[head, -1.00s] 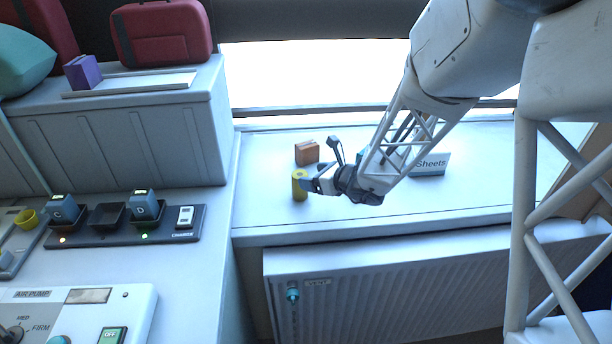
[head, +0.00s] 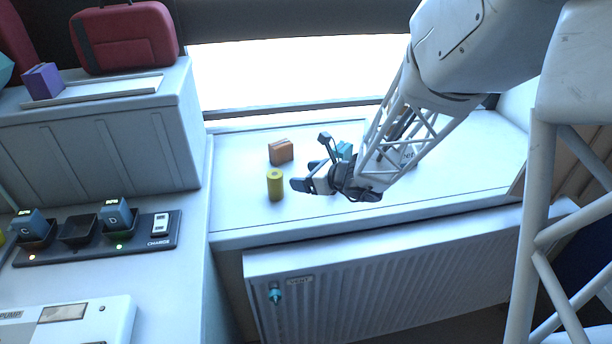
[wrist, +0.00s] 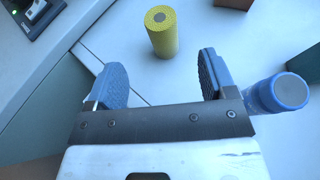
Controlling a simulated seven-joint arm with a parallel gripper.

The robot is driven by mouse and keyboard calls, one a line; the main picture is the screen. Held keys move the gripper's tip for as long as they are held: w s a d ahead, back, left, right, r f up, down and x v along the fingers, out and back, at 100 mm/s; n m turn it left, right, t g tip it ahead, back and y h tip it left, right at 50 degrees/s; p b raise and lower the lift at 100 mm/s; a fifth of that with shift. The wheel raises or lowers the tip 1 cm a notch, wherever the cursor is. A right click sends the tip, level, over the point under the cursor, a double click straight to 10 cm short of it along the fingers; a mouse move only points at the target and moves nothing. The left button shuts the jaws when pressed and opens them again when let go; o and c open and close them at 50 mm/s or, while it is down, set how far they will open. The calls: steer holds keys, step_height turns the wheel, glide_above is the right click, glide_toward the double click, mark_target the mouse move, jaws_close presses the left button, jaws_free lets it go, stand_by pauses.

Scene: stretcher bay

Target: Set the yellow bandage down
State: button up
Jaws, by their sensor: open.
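The yellow bandage (head: 275,186) is a small upright roll standing on the white window ledge (head: 240,215). In the wrist view the yellow bandage (wrist: 162,34) stands upright just beyond the fingertips, apart from both. My gripper (head: 301,185) is to the right of the bandage in the head view, with a clear gap between them. In the wrist view my gripper (wrist: 160,78) shows its two grey-blue fingers spread wide with nothing between them.
An orange-brown box (head: 281,152) stands behind the bandage. A teal object (head: 344,150) is partly hidden behind my gripper. A blue cylinder (wrist: 283,92) shows beside the right finger. A charging strip (head: 80,242) lies at left. The ledge left of the bandage is clear.

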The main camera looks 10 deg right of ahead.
steer(key=s+a+r+n+g+h, duration=0.1)
steer(key=s+a+r+n+g, duration=0.15)
steer(key=s+r+n, duration=0.45)
steer(key=s+a+r+n+g+h, duration=0.15)
steer(key=s+n+g, duration=0.25)
steer(key=s+n, duration=0.5)
steer(key=s+d+r+n+h, duration=0.3)
steer(key=s+d+n, duration=0.1)
steer(key=s, duration=0.3)
steer(key=s+d+r+n+h, duration=0.3)
steer(key=s+n, duration=0.3)
steer(key=s, duration=0.2)
steer(key=shift+s+d+n+h, duration=0.3)
steer(key=shift+d+n+h, duration=0.1)
steer(key=shift+d+h, duration=0.3)
